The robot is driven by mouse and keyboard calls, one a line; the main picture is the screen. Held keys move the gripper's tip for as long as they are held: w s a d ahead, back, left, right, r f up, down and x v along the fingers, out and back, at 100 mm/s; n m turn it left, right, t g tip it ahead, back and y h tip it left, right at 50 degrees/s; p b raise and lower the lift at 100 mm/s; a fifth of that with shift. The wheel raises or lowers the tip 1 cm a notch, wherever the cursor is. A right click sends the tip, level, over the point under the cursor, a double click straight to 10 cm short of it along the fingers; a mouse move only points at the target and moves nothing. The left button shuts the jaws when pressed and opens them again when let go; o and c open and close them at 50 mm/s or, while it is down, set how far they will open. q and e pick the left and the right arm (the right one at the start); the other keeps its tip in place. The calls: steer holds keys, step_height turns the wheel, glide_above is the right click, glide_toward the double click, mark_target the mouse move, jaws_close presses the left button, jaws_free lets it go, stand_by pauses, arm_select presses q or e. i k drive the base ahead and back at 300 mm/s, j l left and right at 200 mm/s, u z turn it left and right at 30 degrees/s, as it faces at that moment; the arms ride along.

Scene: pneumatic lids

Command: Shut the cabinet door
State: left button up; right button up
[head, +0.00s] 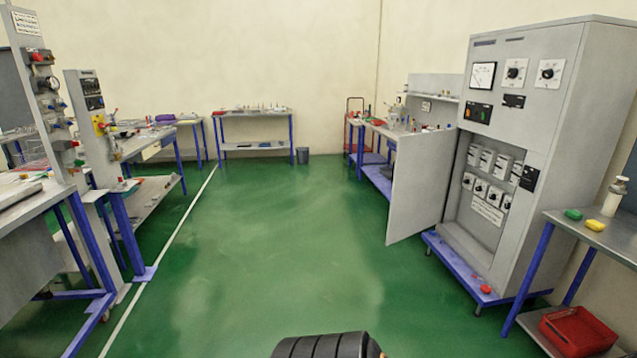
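A tall grey cabinet (540,110) stands on a blue base at the right. Its door (418,185) is a flat grey panel, hinged on the cabinet's left side, and it stands wide open, swung out to the left. Rows of switches and dials (490,177) show inside the opening. Neither of my grippers is in view. A black ribbed part at the bottom edge seems to be mine.
A bench with a green and a yellow item (595,225) stands at the right, with a red crate (578,331) below. Workbenches (45,215) line the left. The green floor (270,250) in the middle is clear.

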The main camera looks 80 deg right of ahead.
mark_target(421, 165)
steer(key=i+l+z, duration=0.2)
steer(key=l+z, duration=0.25)
steer(key=l, duration=0.25)
steer(key=i+l+z, duration=0.4)
steer(key=l, duration=0.25)
steer(key=i+l+z, duration=0.3)
steer(key=l+z, duration=0.15)
steer(key=i+l+z, duration=0.65)
steer(key=i+z, duration=0.2)
steer(key=i, duration=0.15)
steer(key=i+z, duration=0.8)
steer(key=i+j+z, duration=0.25)
steer(key=z, duration=0.2)
steer(key=i+j+z, duration=0.9)
steer(key=j+z, duration=0.3)
steer(key=i+j+z, duration=0.15)
steer(key=j+z, duration=0.3)
steer(key=j, duration=0.25)
steer(key=j+z, duration=0.4)
steer(key=j, duration=0.85)
steer(key=i+z, duration=0.05)
